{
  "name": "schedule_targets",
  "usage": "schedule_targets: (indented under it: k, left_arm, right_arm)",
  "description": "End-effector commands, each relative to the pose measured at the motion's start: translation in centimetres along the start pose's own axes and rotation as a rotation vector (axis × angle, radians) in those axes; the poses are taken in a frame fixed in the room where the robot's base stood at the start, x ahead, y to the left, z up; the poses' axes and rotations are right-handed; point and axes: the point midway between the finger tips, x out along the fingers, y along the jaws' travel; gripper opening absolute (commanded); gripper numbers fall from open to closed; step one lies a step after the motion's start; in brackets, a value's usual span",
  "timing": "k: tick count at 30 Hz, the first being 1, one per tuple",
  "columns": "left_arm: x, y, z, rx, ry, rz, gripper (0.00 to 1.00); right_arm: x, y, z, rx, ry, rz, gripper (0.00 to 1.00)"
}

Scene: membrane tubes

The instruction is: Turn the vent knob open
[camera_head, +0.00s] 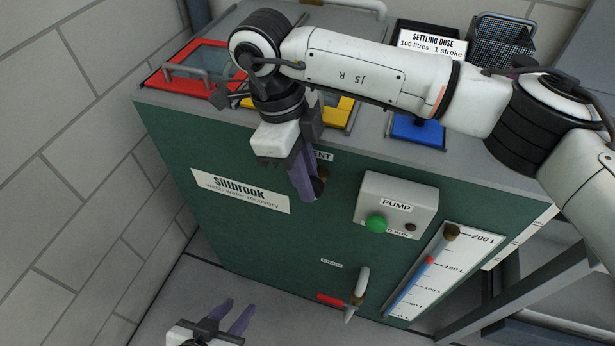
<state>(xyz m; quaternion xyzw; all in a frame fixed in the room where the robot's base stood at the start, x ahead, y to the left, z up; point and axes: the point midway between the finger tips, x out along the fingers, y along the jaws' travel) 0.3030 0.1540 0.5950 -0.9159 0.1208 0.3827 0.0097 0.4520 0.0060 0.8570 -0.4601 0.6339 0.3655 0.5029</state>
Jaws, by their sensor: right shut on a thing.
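The vent knob (321,186) is a small, dark brass-coloured part on the green front panel, just below a label partly covered by my gripper. My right gripper (307,188) reaches down over the top edge of the cabinet and its purple fingers are shut on the knob. The fingers hide most of the knob, so its turn angle cannot be read. My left gripper (236,312) is low at the bottom edge, away from the panel controls, with its purple fingers apart and empty.
A pump box (391,212) with a green button sits right of the knob. Red (183,80), yellow and blue framed hatches and a dosing tray are on top. A block wall stands left.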

Motion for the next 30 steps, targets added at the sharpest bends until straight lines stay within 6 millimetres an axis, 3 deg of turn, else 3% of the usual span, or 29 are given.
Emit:
schedule_targets:
  k: [3, 4, 5, 16, 30]
  left_arm:
    - [0.0, 0.0, -0.1, 0.0, 0.001, 0.0, 0.31]
    - [0.0, 0.0, -0.1, 0.0, 0.001, 0.0, 0.31]
    - [0.0, 0.0, -0.1, 0.0, 0.002, 0.0, 0.31]
    - [0.0, 0.1, -0.1, 0.0, 0.004, 0.001, 0.31]
    - [0.1, 0.1, -0.1, 0.0, 0.005, 0.001, 0.31]
  right_arm:
    - [-0.2, -0.1, 0.0, 0.001, -0.003, -0.003, 0.0]
    - [-0.2, -0.1, 0.0, 0.001, -0.004, -0.003, 0.17]
    - [-0.2, -0.1, 0.0, 0.001, -0.004, -0.003, 0.22]
    - [-0.6, -0.1, 0.0, 0.0, -0.003, -0.002, 0.22]
    - [-8.9, -0.1, 0.1, 0.001, -0.004, -0.004, 0.22]
